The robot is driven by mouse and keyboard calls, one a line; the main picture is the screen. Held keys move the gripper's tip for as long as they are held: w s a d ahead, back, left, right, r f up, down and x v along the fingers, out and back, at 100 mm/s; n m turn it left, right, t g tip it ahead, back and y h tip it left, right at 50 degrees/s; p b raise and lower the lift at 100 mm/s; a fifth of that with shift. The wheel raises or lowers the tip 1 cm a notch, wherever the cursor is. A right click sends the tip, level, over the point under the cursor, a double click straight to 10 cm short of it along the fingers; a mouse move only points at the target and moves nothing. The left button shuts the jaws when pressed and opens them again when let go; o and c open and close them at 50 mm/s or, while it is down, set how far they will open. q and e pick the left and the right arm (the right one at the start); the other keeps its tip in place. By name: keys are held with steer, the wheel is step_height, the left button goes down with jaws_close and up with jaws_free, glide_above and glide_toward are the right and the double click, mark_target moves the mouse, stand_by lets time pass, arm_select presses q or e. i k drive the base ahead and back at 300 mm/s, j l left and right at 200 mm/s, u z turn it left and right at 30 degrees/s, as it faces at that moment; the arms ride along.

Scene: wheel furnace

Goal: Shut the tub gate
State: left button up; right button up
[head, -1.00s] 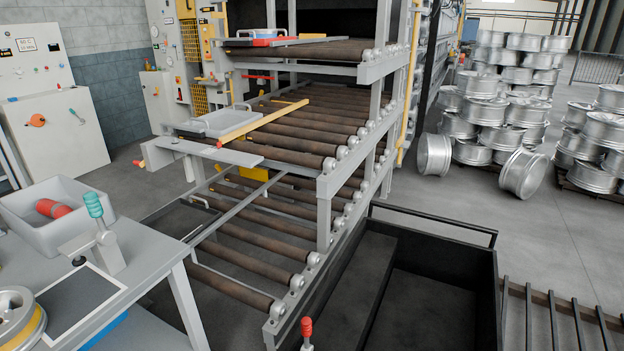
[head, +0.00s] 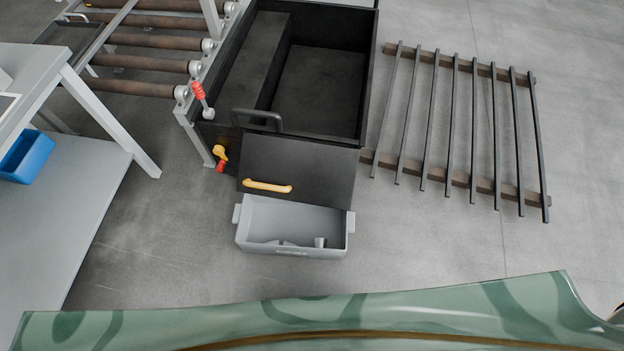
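The black tub (head: 369,75) stands in the upper middle of the head view, with its open top facing me. At its near end is a dark flat gate panel (head: 300,172) with a yellow handle (head: 268,186). The panel's lower edge lies just above a grey bin (head: 242,237) in the picture. I cannot tell its exact tilt, or whether it touches the bin. A black hoop-shaped bar (head: 257,113) rises at the near end of the tub. Neither of my grippers is in view.
A red-tipped lever (head: 199,92) and a yellow-and-red fitting (head: 220,156) sit left of the tub. Rollers (head: 150,64) and a grey workbench with a blue bin (head: 27,157) lie further left. A slatted rack (head: 452,125) lies right. Floor near the grey bin is clear.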

mark_target(315, 174)
steer(key=i+l+u, duration=0.1)
steer(key=l+u, duration=0.6)
steer(key=l, duration=0.25)
